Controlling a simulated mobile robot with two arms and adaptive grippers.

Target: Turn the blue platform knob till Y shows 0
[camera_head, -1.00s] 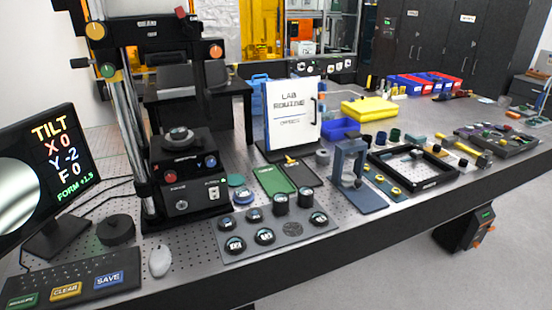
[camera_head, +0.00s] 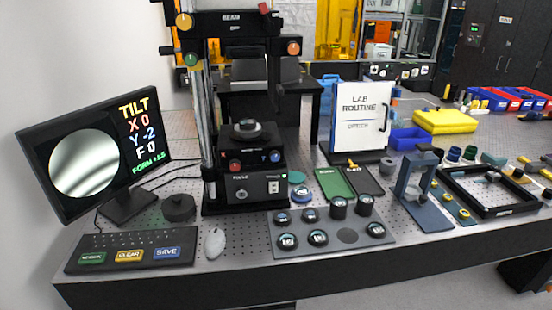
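The blue platform knob (camera_head: 275,156) is on the right of the front face of the black interferometer platform (camera_head: 250,148). A red knob (camera_head: 234,165) sits to its left on the same face. A round part (camera_head: 246,127) rests on top of the platform. The monitor (camera_head: 92,155) at the left reads TILT, X 0, Y -2, F 0 and FORM +1.5, beside a round picture of curved dark and light fringes. Neither of my grippers is in view.
A mouse (camera_head: 214,243) and a keypad (camera_head: 132,250) lie in front of the interferometer. A blue stand (camera_head: 414,190) and a LAB ROUTINE sign (camera_head: 361,115) stand farther right.

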